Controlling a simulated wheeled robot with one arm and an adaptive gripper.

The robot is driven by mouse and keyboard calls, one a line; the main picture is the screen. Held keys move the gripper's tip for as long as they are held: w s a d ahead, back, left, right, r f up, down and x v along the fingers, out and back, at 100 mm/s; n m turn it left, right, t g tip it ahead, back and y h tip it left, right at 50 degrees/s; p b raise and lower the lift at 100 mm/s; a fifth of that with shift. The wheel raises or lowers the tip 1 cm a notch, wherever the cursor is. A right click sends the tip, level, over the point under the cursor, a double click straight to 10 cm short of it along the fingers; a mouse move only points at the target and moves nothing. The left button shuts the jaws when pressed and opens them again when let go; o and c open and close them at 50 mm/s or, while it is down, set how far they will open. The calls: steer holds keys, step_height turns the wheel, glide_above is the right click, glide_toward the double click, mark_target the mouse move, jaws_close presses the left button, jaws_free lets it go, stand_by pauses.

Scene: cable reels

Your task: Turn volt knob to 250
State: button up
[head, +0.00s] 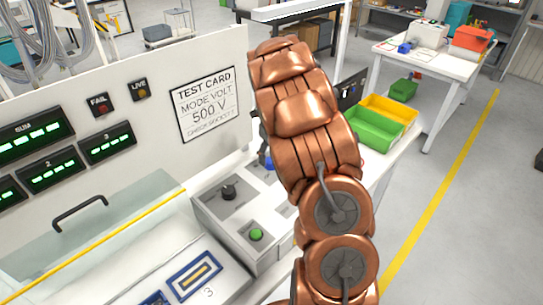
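A black knob (228,192) stands on the sloped top of a grey control box (208,208). I cannot read its labels or which value it points to, nor tell if it is the volt knob. A small blue part (268,163) shows behind it, mostly covered by my copper arm. My arm rises across the middle of the view and hides the right part of the control box. My gripper's fingers are hidden behind the arm, so I cannot see whether they touch anything.
A green button (256,235) sits nearer on the box. A test card (207,104) reads MODE VOLT 500 V. A clear cover with a black handle (80,213) lies left. Green (372,129) and yellow (391,107) bins stand right of my arm.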

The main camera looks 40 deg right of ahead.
steer(key=shift+f, duration=1)
steer(key=c, duration=1.1)
